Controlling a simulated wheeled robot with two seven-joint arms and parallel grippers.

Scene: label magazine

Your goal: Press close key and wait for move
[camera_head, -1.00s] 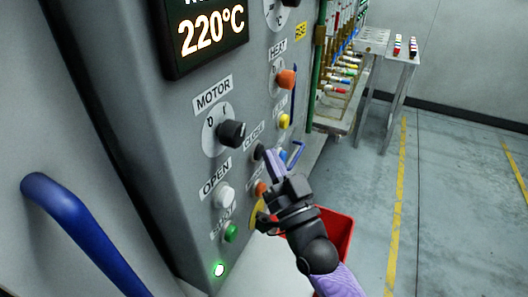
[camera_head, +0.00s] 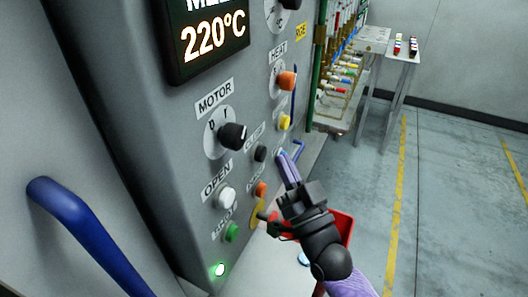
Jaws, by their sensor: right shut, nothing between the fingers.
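The control panel (camera_head: 185,125) fills the left and middle of the head view. The black close key (camera_head: 260,153) sits under its CLOSE label (camera_head: 254,136), right of the white OPEN key (camera_head: 226,196). My right gripper (camera_head: 286,160) is shut and empty. Its fingertips are to the right of the close key, with a visible gap in the picture; I cannot judge its depth from the panel. My right wrist hides part of the panel's lower edge. My left gripper is not in view.
The panel also has a black MOTOR knob (camera_head: 233,136), an orange HEAT knob (camera_head: 286,81), a green key (camera_head: 231,232) and a 220°C display (camera_head: 208,38). A blue handle (camera_head: 80,228) juts out at left. A red bin (camera_head: 343,224) is behind my wrist. Floor at right is clear.

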